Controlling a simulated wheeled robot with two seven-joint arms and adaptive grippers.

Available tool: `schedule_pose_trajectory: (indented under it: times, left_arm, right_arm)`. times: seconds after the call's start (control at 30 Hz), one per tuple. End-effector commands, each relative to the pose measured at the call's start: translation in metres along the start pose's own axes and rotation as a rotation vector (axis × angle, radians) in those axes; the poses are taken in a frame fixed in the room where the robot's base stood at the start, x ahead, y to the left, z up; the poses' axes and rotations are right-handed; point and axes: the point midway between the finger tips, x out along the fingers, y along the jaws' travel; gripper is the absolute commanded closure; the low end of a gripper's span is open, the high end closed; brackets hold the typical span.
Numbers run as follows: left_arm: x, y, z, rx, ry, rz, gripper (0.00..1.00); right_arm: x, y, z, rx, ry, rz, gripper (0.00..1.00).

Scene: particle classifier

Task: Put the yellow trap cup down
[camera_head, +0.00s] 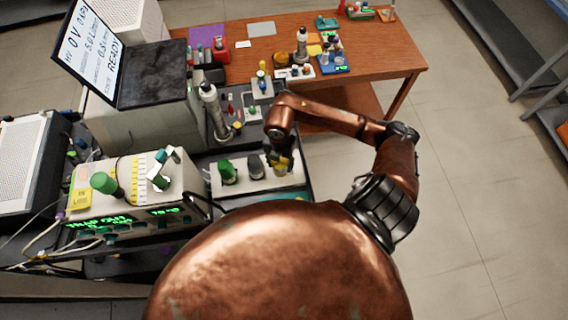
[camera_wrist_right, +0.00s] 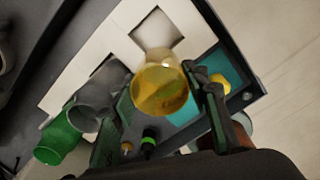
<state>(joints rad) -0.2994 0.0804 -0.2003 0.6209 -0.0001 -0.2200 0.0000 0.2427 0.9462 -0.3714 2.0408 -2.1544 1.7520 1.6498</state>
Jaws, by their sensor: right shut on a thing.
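The yellow trap cup (camera_wrist_right: 160,90) is between the two fingers of my right gripper (camera_wrist_right: 162,112) in the right wrist view, and the gripper is shut on it. In the head view my right gripper (camera_head: 282,158) holds the yellow cup (camera_head: 281,166) at the right end of a white holder (camera_head: 246,187). A grey cup (camera_wrist_right: 98,92) and a green cup (camera_wrist_right: 58,140) stand in line to its left. The holder (camera_wrist_right: 118,38) shows an empty square hole (camera_wrist_right: 156,29) in the wrist view. I cannot tell whether the yellow cup touches the holder. My left gripper is out of view.
A white instrument with a green knob (camera_head: 103,183) stands left of the holder. A grey cylinder (camera_head: 214,112) stands behind it. A teal surface (camera_wrist_right: 212,68) lies beside the holder. A wooden table (camera_head: 376,50) with small items is at the back.

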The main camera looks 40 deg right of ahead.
Motion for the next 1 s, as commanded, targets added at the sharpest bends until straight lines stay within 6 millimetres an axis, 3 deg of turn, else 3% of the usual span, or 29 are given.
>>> schedule_pose_trajectory:
  times: [0.2, 0.47, 0.67, 1.0]
  left_arm:
    - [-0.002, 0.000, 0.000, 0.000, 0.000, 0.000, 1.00]
    - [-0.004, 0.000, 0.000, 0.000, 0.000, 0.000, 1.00]
    - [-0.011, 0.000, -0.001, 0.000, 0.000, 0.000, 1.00]
    - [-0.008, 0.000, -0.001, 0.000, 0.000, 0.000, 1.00]
  right_arm:
    - [0.029, -0.003, 0.023, 0.001, 0.001, -0.001, 0.82]
    - [0.043, -0.004, 0.035, 0.001, 0.001, -0.001, 0.82]
    - [0.070, -0.004, 0.034, 0.001, 0.002, 0.001, 0.82]
    - [0.076, -0.004, 0.035, -0.001, 0.000, 0.000, 0.82]
